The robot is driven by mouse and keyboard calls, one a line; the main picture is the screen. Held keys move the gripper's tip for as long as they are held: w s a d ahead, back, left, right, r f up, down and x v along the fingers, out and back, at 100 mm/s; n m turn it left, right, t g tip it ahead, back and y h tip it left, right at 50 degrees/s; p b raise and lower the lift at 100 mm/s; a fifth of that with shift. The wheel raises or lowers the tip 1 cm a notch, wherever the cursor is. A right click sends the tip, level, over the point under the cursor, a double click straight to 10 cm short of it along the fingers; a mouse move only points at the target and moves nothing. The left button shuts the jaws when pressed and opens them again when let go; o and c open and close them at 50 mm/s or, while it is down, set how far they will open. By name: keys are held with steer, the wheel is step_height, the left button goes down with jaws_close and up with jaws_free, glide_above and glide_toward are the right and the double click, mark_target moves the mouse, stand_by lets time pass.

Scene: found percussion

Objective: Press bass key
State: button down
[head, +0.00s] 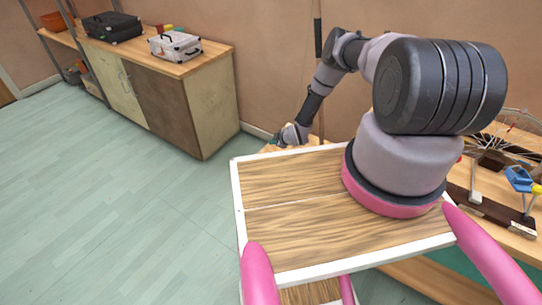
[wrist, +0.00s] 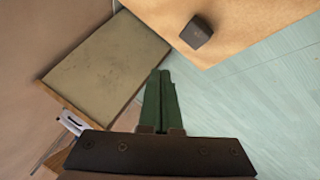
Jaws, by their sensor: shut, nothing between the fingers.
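My gripper (wrist: 160,85) shows in the wrist view as two green fingers pressed together, with nothing between them. In the head view the end of my arm (head: 292,134) is beyond the far edge of a wood-topped tray, and its fingertips are hard to make out. A small dark block (wrist: 196,32) sits on a pale wooden surface (wrist: 240,25) above and right of the fingertips in the wrist view, apart from them. I cannot tell whether this block is the bass key. No key is clearly recognisable in the head view.
A wooden bench with a bicycle wheel (head: 512,128), a dark board (head: 490,207) and a blue-yellow item (head: 520,180) is at right. A cabinet (head: 165,100) at left carries a black case (head: 112,27) and a silver case (head: 175,46). The green floor (head: 110,200) is clear.

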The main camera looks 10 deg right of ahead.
steer(key=shift+f, duration=2.75)
steer(key=shift+f, duration=0.4)
steer(key=shift+f, duration=0.55)
stand_by(0.4)
steer(key=shift+r, duration=1)
